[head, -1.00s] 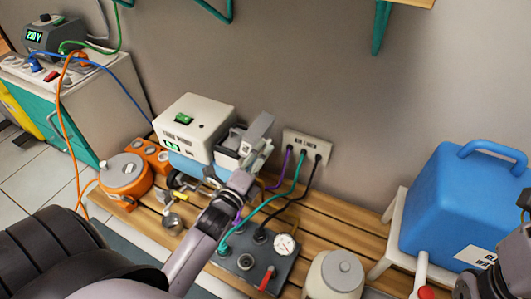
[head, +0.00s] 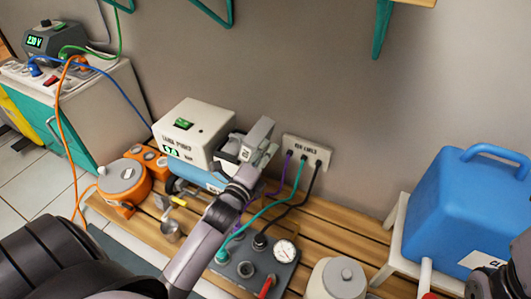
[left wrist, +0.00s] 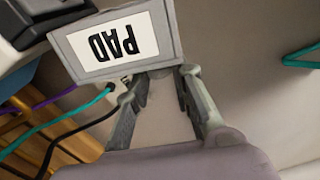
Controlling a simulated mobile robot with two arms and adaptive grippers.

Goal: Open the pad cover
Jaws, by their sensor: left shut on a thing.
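The pad cover (left wrist: 116,42) is a grey block with a white label reading PAD; the label is upside down in the left wrist view. In the head view the cover (head: 259,132) stands raised and tilted above a small box with a white front, beside the white lamp pump box (head: 190,128). My left gripper (head: 259,160) is at the cover's right side. In the left wrist view its two fingers (left wrist: 163,80) reach the cover's edge and are shut on it. The fingertip contact is partly hidden. My right gripper's fingers are not visible.
A socket box (head: 307,151) with purple, green and black cables stands right of my gripper. A gauge panel (head: 250,268) and a white round pot (head: 338,280) are in front. A blue tank (head: 460,215) stands at right. An orange pot (head: 124,181) is at left.

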